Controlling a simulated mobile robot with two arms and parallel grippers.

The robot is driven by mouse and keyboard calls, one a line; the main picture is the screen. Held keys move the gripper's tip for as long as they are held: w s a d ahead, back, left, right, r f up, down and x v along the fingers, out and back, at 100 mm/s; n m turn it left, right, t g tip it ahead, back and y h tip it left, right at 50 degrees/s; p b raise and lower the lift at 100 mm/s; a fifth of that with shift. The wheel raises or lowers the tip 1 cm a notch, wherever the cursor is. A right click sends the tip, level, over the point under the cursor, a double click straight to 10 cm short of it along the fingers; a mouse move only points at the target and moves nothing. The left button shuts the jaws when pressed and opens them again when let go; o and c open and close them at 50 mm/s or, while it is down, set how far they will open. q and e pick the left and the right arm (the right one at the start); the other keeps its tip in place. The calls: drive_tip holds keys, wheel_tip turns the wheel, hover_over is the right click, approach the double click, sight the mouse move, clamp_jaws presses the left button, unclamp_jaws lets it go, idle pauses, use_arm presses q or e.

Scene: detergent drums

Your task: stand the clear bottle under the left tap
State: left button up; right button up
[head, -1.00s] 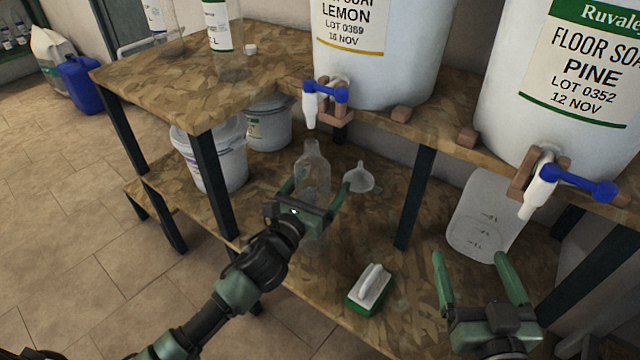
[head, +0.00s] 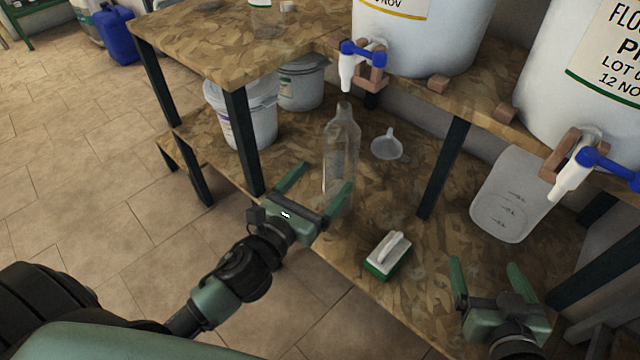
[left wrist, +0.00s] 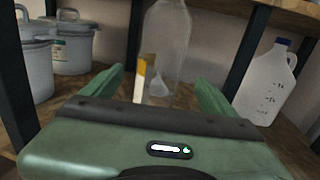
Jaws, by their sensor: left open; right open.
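The clear bottle (head: 341,160) stands upright on the lower shelf, its mouth just below the nozzle of the left tap (head: 347,70), which has a blue handle. In the left wrist view the bottle (left wrist: 168,40) is ahead, between the fingers' lines. My left gripper (head: 322,178) is open in front of the bottle, at the shelf's front edge; the bottle looks free of its fingers. My right gripper (head: 487,273) is open and empty at lower right, away from the bottle.
A funnel (head: 387,146) sits right of the bottle, a green and white brush (head: 388,255) nearer the front. White buckets (head: 247,115) stand left behind a table leg (head: 242,140).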

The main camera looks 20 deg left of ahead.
use_arm(q)
drive_tip(key=n, duration=0.5)
drive_tip(key=shift+s+a+y, duration=0.15)
drive_tip(key=shift+s+y, duration=0.25)
drive_tip(key=s+d+n+g, duration=0.1)
drive_tip(key=s+n+g, duration=0.1)
drive_tip(key=n, duration=1.3)
drive_tip(key=s+d+f+n+g, duration=0.1)
drive_tip(key=s+n, duration=0.3)
drive_tip(key=n, duration=1.1)
drive_tip(key=shift+d+f+g, duration=0.25)
drive_tip(key=shift+d+g, duration=0.45)
drive_tip(key=shift+d, duration=0.05)
